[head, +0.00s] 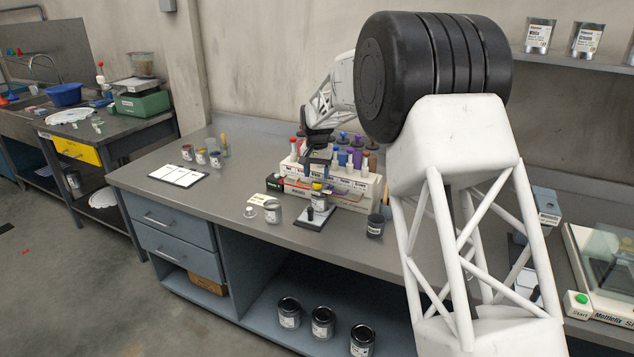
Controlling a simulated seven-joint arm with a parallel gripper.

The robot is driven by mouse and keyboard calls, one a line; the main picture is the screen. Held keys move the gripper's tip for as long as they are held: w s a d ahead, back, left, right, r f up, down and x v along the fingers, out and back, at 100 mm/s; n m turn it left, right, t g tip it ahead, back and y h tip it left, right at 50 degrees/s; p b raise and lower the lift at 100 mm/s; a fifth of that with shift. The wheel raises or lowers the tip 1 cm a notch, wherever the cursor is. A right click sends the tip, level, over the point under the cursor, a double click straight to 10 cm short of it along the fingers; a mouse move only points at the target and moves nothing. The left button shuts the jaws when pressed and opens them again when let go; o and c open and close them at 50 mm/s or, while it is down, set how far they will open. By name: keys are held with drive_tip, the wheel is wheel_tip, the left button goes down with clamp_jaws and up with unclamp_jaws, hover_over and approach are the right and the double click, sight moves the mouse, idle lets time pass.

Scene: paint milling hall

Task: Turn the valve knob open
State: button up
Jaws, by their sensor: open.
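A rack (352,187) with several coloured cylinders and dark knob-like tops (372,146) stands at the back of the grey workbench. I cannot tell which of these parts, if any, is the valve knob. My gripper (316,158) is at the left part of the rack, pointing down, with its fingers just above or among the cylinders. It is open. The fingertips are small and dark against the rack, so I cannot tell if they touch anything. My arm hides the area to the right of the rack.
A clipboard (179,174) and small jars (201,156) lie left. A glass-lidded device (600,262) is at right. The bench's front left is clear.

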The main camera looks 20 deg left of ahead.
sight(317, 183)
drive_tip(key=shift+f, duration=1.8)
drive_tip(key=c, duration=0.9)
drive_tip(key=shift+c, duration=0.2)
